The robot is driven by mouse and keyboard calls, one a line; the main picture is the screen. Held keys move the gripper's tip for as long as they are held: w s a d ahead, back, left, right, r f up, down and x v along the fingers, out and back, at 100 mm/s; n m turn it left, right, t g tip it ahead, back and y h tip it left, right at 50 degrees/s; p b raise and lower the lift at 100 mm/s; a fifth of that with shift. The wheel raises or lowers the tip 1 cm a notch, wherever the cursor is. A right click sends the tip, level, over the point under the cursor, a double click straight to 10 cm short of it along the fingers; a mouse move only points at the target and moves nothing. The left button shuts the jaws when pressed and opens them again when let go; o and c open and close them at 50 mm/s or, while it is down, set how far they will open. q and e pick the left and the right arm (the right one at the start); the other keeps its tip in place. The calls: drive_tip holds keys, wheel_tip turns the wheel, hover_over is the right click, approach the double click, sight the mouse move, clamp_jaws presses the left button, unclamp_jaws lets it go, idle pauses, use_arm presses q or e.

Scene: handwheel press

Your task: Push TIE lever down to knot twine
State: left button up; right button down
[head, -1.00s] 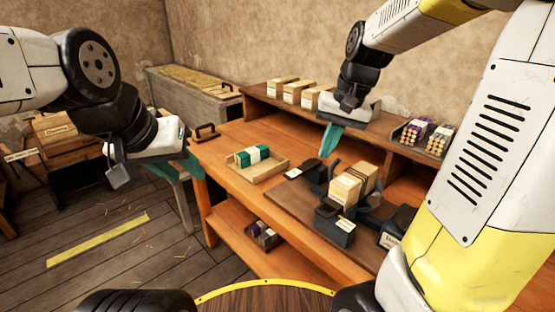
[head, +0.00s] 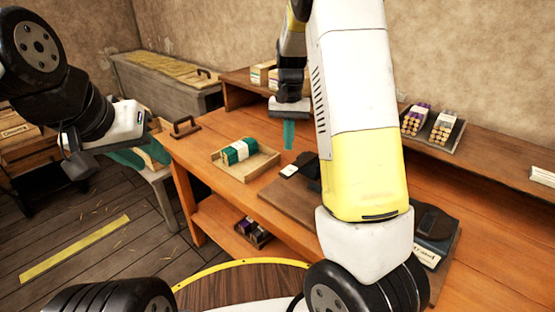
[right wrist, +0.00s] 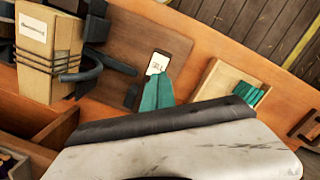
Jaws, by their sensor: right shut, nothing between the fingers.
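The TIE lever, a dark piece with a white label (right wrist: 157,63), lies on the brown board of the press; its label also shows in the head view (head: 289,170). My right gripper (head: 289,147) is shut and empty, its teal fingers pointing down above the lever. In the right wrist view the fingertips (right wrist: 162,78) appear just below the label; I cannot tell whether they touch. A wooden block bundle (right wrist: 48,50) wrapped in dark twine stands between dark curved arms; my right arm hides it in the head view. My left gripper (head: 135,157) hangs left of the bench.
A wooden tray (head: 264,166) with a green bundle lies left of the press. A raised shelf with boxes and a rack of rolls (head: 440,146) runs behind. A dark labelled box (head: 433,245) sits at right. Open bench lies around the tray.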

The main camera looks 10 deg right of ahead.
sight(288, 170)
drive_tip(key=f, duration=0.6)
drive_tip(key=shift+s, duration=0.35)
drive_tip(key=shift+a+f, duration=0.1)
drive_tip(key=shift+f, duration=0.4)
drive_tip(key=shift+s+f, duration=0.1)
drive_tip(key=shift+f, duration=2.1)
drive_tip(key=shift+w+d+r, duration=0.15)
drive_tip(key=shift+w+r, duration=0.05)
drive_tip(key=shift+w, duration=0.3)
drive_tip(key=shift+w+d+r, duration=0.15)
drive_tip(key=shift+w, duration=0.4)
drive_tip(key=shift+w+d+r, duration=0.15)
drive_tip(key=shift+w+r, duration=0.05)
drive_tip(key=shift+w, duration=0.3)
